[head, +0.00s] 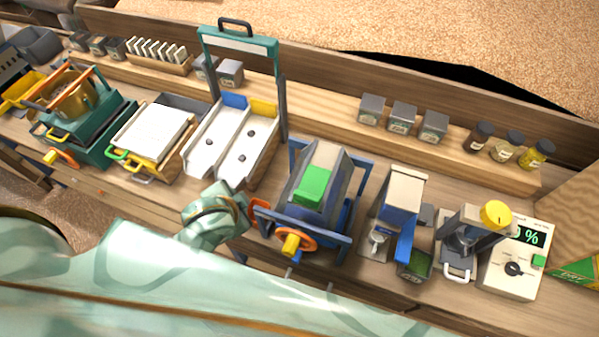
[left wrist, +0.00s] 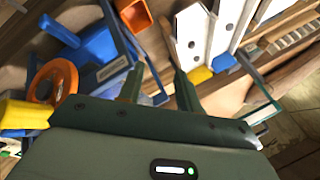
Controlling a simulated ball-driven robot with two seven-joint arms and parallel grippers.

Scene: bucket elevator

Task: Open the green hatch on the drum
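The grey drum (head: 335,192) sits in a blue frame (head: 349,243) near the middle of the bench in the head view. Its green hatch (head: 313,187) lies against the upper face and looks closed. An orange handwheel (head: 306,241) with a yellow knob (head: 291,244) is at the drum's front; the wheel (left wrist: 52,82) also shows at left in the left wrist view. My left gripper (left wrist: 156,70) is open with nothing visible between its fingers. In the head view, my left arm's end is just left of the drum, its fingers hidden. My right gripper is not in view.
A white two-lane tray (head: 233,143) under a teal handled frame stands left of the drum. A blue-and-beige device (head: 402,190) stands close on its right. An orange scoop-like part (left wrist: 134,15) is beyond my left fingers. Small jars (head: 402,117) line the back shelf.

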